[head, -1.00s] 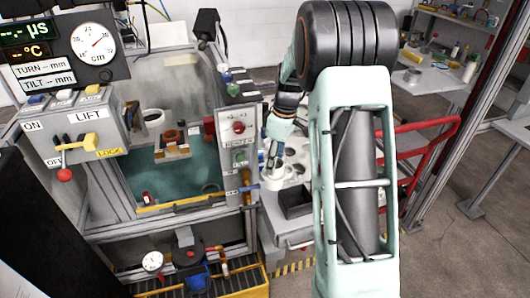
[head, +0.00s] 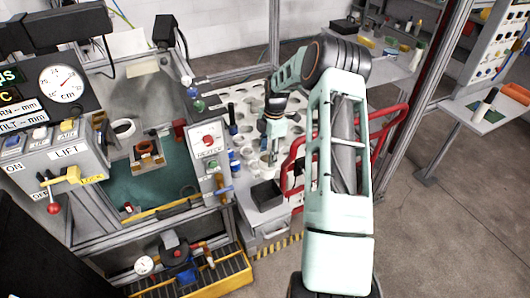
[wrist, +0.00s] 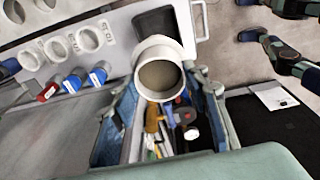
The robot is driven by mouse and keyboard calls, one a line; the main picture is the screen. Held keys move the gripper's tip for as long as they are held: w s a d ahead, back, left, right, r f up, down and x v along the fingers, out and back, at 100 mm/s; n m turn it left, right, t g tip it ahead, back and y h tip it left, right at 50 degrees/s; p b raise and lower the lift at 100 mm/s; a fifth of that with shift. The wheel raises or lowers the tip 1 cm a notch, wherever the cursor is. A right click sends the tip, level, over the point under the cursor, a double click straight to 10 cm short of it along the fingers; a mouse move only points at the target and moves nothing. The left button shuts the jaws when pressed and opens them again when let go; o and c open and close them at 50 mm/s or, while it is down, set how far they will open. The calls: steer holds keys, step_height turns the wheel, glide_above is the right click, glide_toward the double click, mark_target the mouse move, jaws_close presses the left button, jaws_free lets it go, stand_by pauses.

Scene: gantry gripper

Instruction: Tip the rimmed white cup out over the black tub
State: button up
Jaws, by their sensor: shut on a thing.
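My gripper (wrist: 165,110) is shut on the rimmed white cup (wrist: 150,48), with a finger on either side of it. In the wrist view the cup's round mouth faces the camera and its inside looks grey-brown; I cannot tell what is in it. In the head view my gripper (head: 270,148) points down and the cup (head: 268,163) shows small below it, looking about upright. The black tub (head: 266,194) sits on the grey bench just in front of the cup. In the wrist view the tub (wrist: 154,20) is just beyond the cup's rim, partly covered by it.
A pale rack with several round holes (head: 248,115) lies behind and left of the cup. Several blue-capped and red-capped vials (wrist: 73,82) stand along its edge. A red rail (head: 295,160) runs close on the right. A switch panel (head: 208,142) stands to the left.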

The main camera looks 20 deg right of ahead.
mark_target(265, 168)
steer(key=shift+s+a+f+t+h, duration=0.2)
steer(key=shift+f+t+h, duration=0.4)
steer(key=shift+f+t, duration=0.05)
steer(key=shift+s+a+f+t+h, duration=0.15)
steer(key=shift+a+f+t+h, duration=0.05)
steer(key=shift+f+t+h, duration=0.45)
steer(key=f+b, duration=0.1)
steer(key=b, duration=0.1)
steer(key=shift+t+h+b, duration=0.25)
steer(key=shift+t+b, duration=0.05)
steer(key=f+b, duration=0.1)
steer(key=b, duration=0.3)
steer(key=shift+s+a+t+h, duration=0.1)
steer(key=shift+t+h, duration=0.3)
steer(key=b, duration=0.2)
steer(key=shift+f+t+b, duration=0.15)
steer(key=shift+t+b, duration=0.15)
steer(key=b, duration=0.1)
steer(key=f+h+b, duration=0.1)
steer(key=b, duration=0.1)
steer(key=shift+s+a+t, duration=0.15)
steer(key=shift+t, duration=0.15)
steer(key=shift+b, duration=0.6)
